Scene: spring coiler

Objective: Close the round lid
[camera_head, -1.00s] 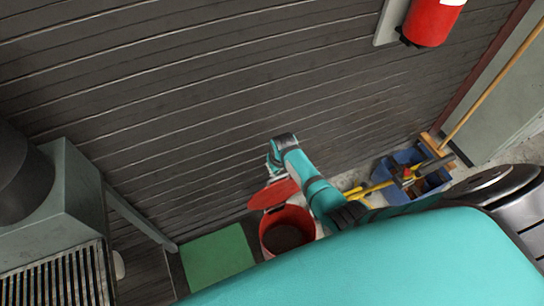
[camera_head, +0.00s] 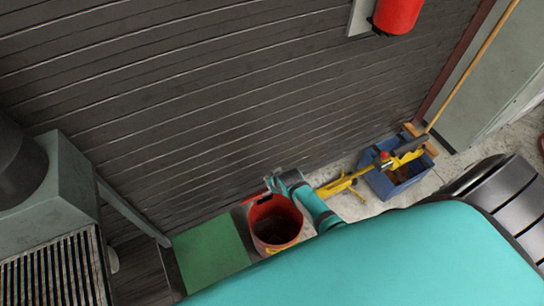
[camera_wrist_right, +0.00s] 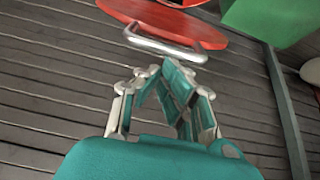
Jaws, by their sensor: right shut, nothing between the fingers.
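A round red bin (camera_head: 272,232) stands open on the floor by the wall, with its dark inside showing. Its round red lid (camera_head: 250,198) is open at the bin's wall side and mostly hidden in the head view. In the right wrist view the lid (camera_wrist_right: 200,32) fills the upper middle, with a metal bar handle (camera_wrist_right: 165,46) on it. My right gripper (camera_head: 276,181) is at the lid, just beyond the bin's rim. Its shut, empty fingers (camera_wrist_right: 165,78) are just below the handle in the wrist view; contact is unclear. My left gripper is out of view.
A green box (camera_head: 210,255) stands left of the bin. A blue bucket (camera_head: 398,178) with a yellow tool (camera_head: 345,185) is to the right. The dark slatted wall (camera_head: 200,110) rises behind. A grey machine (camera_head: 55,200) is at left.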

